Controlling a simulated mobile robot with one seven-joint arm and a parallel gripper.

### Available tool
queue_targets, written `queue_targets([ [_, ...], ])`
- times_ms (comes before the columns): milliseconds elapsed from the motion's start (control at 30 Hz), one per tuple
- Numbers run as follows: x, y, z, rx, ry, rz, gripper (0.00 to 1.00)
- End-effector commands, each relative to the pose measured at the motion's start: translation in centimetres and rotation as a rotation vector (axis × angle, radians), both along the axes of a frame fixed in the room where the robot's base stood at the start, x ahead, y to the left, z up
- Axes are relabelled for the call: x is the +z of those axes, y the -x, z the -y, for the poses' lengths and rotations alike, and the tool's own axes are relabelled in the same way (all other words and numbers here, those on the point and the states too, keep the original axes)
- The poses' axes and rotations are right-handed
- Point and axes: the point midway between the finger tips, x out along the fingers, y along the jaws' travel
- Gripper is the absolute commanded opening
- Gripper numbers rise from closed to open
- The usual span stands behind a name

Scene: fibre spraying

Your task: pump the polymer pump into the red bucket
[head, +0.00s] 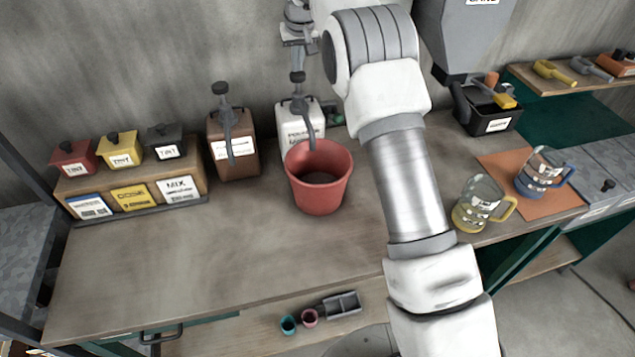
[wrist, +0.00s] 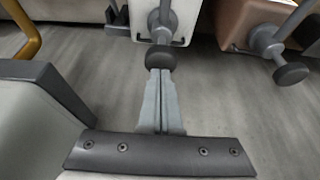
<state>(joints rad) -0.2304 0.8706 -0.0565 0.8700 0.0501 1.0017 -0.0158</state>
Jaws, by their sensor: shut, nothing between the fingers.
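The polymer pump is a white bottle (head: 291,128) with a dark pump head (head: 297,77), standing upright at the back of the bench. Its label is partly hidden by the red bucket (head: 319,188), which stands in front of it with its open top up. The spout reaches down toward the bucket; I cannot tell where its tip ends. My gripper (head: 298,68) is above the pump head, pointing down, with its fingers shut and empty. In the wrist view, the shut fingertips (wrist: 160,72) are at the dark pump knob (wrist: 160,58), touching or just above it; I cannot tell which.
A brown pump bottle (head: 235,158) stands left of the polymer pump. A rack of tint boxes (head: 190,180) is further left. A black bin (head: 490,118) and two jugs (head: 470,215) are on the right. The front of the bench is clear.

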Motion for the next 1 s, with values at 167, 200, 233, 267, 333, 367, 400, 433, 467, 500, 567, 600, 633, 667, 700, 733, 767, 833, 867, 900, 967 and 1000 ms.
queue_targets([
  [167,-0.8,0.0,0.0,0.000,0.000,-0.001,0.00],
  [200,-0.9,0.0,0.0,0.000,0.000,-0.001,0.00],
  [233,-1.0,0.0,0.0,0.000,0.000,-0.001,0.00],
  [267,-1.1,0.0,0.0,0.000,0.000,-0.001,0.00],
  [333,-1.4,0.0,0.0,0.000,0.000,-0.002,0.00],
  [367,-1.5,0.0,0.0,0.000,0.000,-0.002,0.00],
  [400,-1.7,0.0,0.0,0.000,0.000,-0.002,0.00],
  [433,-1.8,0.0,0.0,0.000,0.000,-0.002,0.00],
  [467,-1.9,0.0,0.0,0.000,0.000,-0.002,0.00],
  [500,-2.0,0.0,0.0,0.000,0.000,-0.002,0.00],
  [567,-2.3,0.0,0.0,0.000,0.001,-0.003,0.00],
  [600,-2.4,0.0,0.0,0.000,0.001,-0.003,0.00],
  [633,-2.5,0.0,0.0,0.000,0.001,-0.003,0.00],
  [667,-2.6,0.0,0.0,0.000,0.001,-0.003,0.00],
  [700,-2.8,0.0,0.0,0.000,0.001,-0.003,0.00],
  [733,-2.9,0.0,0.0,0.000,0.001,-0.003,0.00],
  [767,-3.0,0.1,0.0,0.000,0.001,-0.003,0.00],
  [833,-3.3,0.1,0.0,0.000,0.001,-0.004,0.00],
  [867,-3.4,0.1,0.0,0.000,0.001,-0.004,0.00],
  [900,-3.6,0.1,0.0,0.000,0.001,-0.005,0.00],
  [967,-3.8,0.1,0.0,0.000,0.001,-0.005,0.00],
  [1000,-3.7,0.1,0.0,0.000,0.001,-0.005,0.00],
])
